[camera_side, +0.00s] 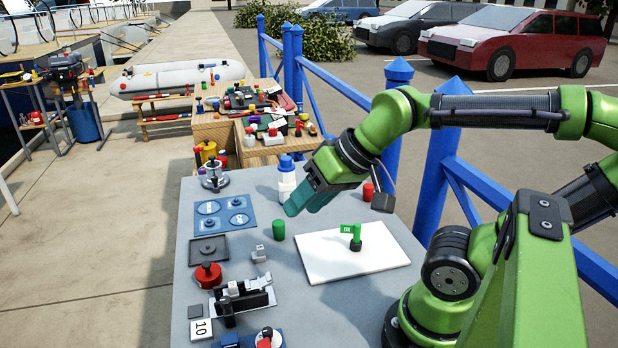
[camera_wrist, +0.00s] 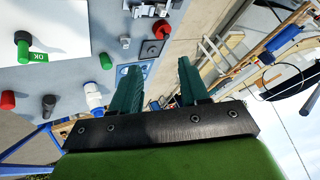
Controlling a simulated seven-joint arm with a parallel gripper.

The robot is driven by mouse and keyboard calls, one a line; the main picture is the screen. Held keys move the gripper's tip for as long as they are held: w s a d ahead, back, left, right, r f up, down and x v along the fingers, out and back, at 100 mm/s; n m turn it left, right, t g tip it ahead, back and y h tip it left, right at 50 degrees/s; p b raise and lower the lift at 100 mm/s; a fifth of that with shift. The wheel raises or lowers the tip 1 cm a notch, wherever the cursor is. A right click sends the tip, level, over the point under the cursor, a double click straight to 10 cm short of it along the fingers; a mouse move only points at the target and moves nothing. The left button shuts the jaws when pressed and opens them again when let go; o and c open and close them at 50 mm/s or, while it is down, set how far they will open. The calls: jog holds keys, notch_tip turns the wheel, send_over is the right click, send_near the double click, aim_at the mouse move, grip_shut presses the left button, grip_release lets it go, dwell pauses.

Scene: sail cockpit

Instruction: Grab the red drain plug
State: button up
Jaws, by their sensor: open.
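A small red cylinder (camera_side: 368,191), likely the red drain plug, stands on the grey table near its back right, just right of my arm's end in the side view. It also shows at the left edge of the wrist view (camera_wrist: 8,100). My gripper (camera_side: 297,205) is open and empty, with teal fingers spread above the table, left of the red cylinder and apart from it. In the wrist view the gripper (camera_wrist: 157,68) has clear space between its fingers. A round red knob (camera_side: 208,275) sits on the left side of the table.
A white bottle with a blue cap (camera_side: 286,180) stands close behind my gripper. A green cylinder (camera_side: 279,230) stands before it. A white board (camera_side: 318,270) bears a green OK flag (camera_side: 349,231). A blue plate (camera_side: 222,216) and a clamp fixture (camera_side: 243,300) lie left. Blue railing posts (camera_side: 447,170) stand right.

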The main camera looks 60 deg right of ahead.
jog(key=o, duration=0.3)
jog(key=shift+d, duration=0.1)
jog(key=w+d+f+m+g+h, duration=0.1)
jog(key=w+d+f+m, duration=0.1)
jog(key=w+d+m, duration=0.3)
jog(key=n+g+h, duration=0.1)
jog(key=n+g, duration=0.5)
jog(key=n, duration=0.5)
send_over(369, 184)
notch_tip(369, 184, down, 5)
jog(key=f, duration=1.1)
jog(key=shift+w+a, duration=0.1)
jog(key=shift+a, duration=0.1)
jog(key=shift+d+f, duration=0.1)
jog(key=shift+f, duration=2.55)
